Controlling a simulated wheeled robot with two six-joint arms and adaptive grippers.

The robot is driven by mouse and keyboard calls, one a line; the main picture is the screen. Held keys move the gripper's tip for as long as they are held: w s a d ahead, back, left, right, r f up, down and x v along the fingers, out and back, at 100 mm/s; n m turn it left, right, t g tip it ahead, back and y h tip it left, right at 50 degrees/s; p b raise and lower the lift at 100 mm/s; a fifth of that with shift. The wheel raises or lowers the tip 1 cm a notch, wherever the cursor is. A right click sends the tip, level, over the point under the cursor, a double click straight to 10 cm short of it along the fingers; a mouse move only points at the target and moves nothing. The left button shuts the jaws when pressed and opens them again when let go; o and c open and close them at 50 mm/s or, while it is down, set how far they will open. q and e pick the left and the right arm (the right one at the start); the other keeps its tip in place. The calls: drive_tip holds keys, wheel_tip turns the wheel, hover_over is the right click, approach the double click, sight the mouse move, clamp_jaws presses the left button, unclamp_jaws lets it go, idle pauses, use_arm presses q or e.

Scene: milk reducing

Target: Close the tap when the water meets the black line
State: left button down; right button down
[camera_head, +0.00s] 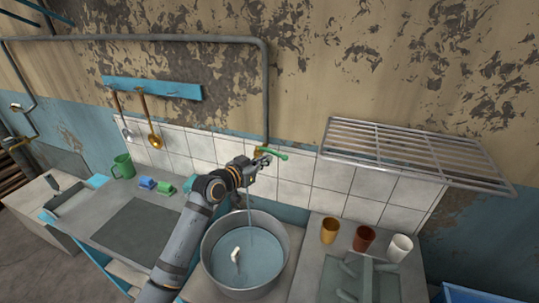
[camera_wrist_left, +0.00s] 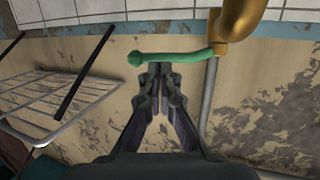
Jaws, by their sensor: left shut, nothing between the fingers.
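The tap has a green lever handle (camera_head: 276,154) and a brass body, which shows in the left wrist view (camera_wrist_left: 236,20). The lever (camera_wrist_left: 170,56) runs sideways across that view. My left gripper (camera_head: 264,160) is at the tap, its fingers shut and empty. Its fingertips (camera_wrist_left: 164,70) are right by the middle of the lever; I cannot tell whether they touch it. A thin stream of water (camera_head: 250,218) falls into a round grey metal pot (camera_head: 286,238). Water (camera_head: 258,262) covers the pot's bottom. I cannot make out a black line. My right gripper is not in view.
A small white piece (camera_head: 236,255) shows in the pot. Brown and white cups (camera_head: 363,238) stand to its right, under a metal wall rack (camera_head: 415,150). A green mug (camera_head: 123,166) and small colored items are on the left counter. A pipe (camera_head: 265,90) runs down to the tap.

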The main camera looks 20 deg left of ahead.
sight(278, 154)
use_arm(q)
drive_tip(key=shift+p+x, duration=0.3)
drive_tip(key=shift+x, duration=0.85)
drive_tip(key=shift+w+d+b, duration=0.95)
drive_tip(key=shift+w+b, duration=0.25)
drive_tip(key=shift+w, duration=0.05)
drive_tip(key=shift+a, duration=0.1)
